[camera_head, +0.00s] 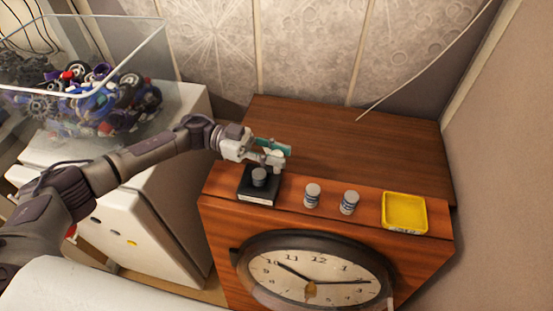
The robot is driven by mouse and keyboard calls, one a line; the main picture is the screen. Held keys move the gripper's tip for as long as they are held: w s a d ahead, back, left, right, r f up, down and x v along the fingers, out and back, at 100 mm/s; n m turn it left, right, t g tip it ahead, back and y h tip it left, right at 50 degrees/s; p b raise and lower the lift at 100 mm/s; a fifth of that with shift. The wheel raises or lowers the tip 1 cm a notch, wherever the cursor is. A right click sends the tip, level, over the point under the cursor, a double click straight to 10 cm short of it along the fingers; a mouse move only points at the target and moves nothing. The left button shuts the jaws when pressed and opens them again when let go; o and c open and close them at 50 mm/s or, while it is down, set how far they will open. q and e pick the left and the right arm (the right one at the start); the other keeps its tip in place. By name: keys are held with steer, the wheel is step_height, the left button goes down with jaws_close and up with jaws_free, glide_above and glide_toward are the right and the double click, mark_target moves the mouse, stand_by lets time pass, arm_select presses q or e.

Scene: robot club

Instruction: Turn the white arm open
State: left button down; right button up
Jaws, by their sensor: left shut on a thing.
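My left gripper (274,154) is shut at the back edge of a small black box (257,195). The box stands at the front left of a brown wooden cabinet top and carries a grey round knob (259,176). A pale piece, which looks like the white arm (272,161), shows between the fingers just behind and above the knob. The fingers hide most of it, so its angle cannot be told. Teal parts show at the fingers. My right gripper is not in view.
Two small grey cylinders (312,195) and a yellow tray (404,213) stand right of the box on the cabinet (340,140). A round clock (315,270) is on its front. A clear bin (90,95) of parts is at left. The cabinet top behind is bare.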

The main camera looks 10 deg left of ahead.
arm_select(q)
steer(key=shift+m+g, duration=0.3)
steer(key=shift+g, duration=0.1)
steer(key=c, duration=0.9)
jaws_free()
steer(key=a, duration=0.3)
steer(key=w+a, duration=0.1)
steer(key=a, duration=0.3)
steer(key=shift+w+a, duration=0.15)
steer(key=shift+w, duration=0.05)
